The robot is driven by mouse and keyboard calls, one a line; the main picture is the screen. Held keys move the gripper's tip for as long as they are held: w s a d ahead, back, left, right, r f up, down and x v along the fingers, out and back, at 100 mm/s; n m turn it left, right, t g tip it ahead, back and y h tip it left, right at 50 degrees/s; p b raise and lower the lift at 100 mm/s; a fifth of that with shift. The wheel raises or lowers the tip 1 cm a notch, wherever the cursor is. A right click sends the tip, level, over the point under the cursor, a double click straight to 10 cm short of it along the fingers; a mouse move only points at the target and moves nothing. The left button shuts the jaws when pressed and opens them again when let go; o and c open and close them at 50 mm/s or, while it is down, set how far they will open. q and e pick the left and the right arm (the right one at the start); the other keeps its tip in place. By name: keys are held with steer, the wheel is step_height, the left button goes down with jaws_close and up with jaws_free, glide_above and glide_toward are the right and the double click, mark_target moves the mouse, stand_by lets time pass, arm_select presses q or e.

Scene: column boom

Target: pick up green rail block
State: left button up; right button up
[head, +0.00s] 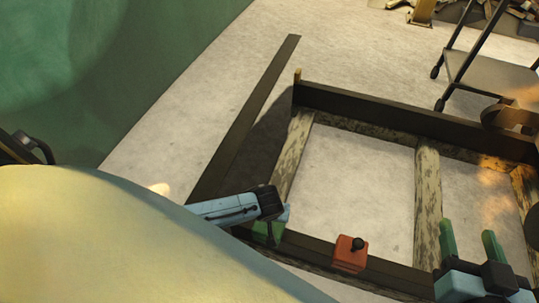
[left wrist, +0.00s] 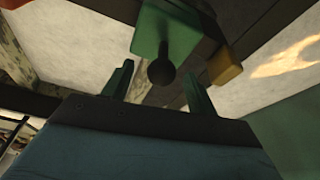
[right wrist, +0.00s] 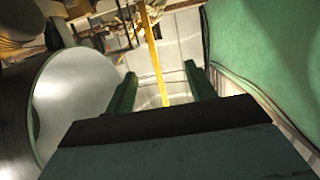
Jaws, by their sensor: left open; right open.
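The green rail block (head: 265,236) sits on the near rail of a dark frame in the head view, partly hidden by my left gripper (head: 272,203). In the left wrist view the green block (left wrist: 150,25) with its dark round knob (left wrist: 161,71) is just beyond my left gripper (left wrist: 158,85). The left fingers are apart, one on each side of the knob in the picture; I cannot tell whether they touch it. My right gripper (head: 470,240) is open and empty at the lower right of the head view, and open in the right wrist view (right wrist: 162,85).
A red block (head: 350,255) with a black knob sits on the same rail, right of the green block. The frame has worn wooden crossbars (head: 428,195) and a dark far rail (head: 400,118). A dark chair (head: 490,75) stands at the upper right. Pale floor lies between the bars.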

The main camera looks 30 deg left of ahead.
arm_select(q)
steer(key=shift+f, duration=0.25)
steer(key=b+x, duration=0.2)
steer(key=b, duration=0.1)
steer(key=shift+a+f, duration=0.15)
steer(key=shift+f, duration=0.25)
steer(key=shift+w+f+b, duration=0.1)
steer(key=shift+f+b, duration=0.4)
steer(key=shift+f, duration=0.15)
steer(key=shift+w+a+f, duration=0.1)
steer(key=shift+f, duration=0.2)
arm_select(e)
step_height(320, 180, up, 12)
steer(key=s+a+t+y, duration=0.1)
steer(key=s+t+y, duration=0.1)
steer(key=t, duration=0.7)
steer(key=shift+s+a+y, duration=0.15)
steer(key=shift+s+y, duration=0.1)
steer(key=shift+y, duration=0.35)
arm_select(q)
jaws_close()
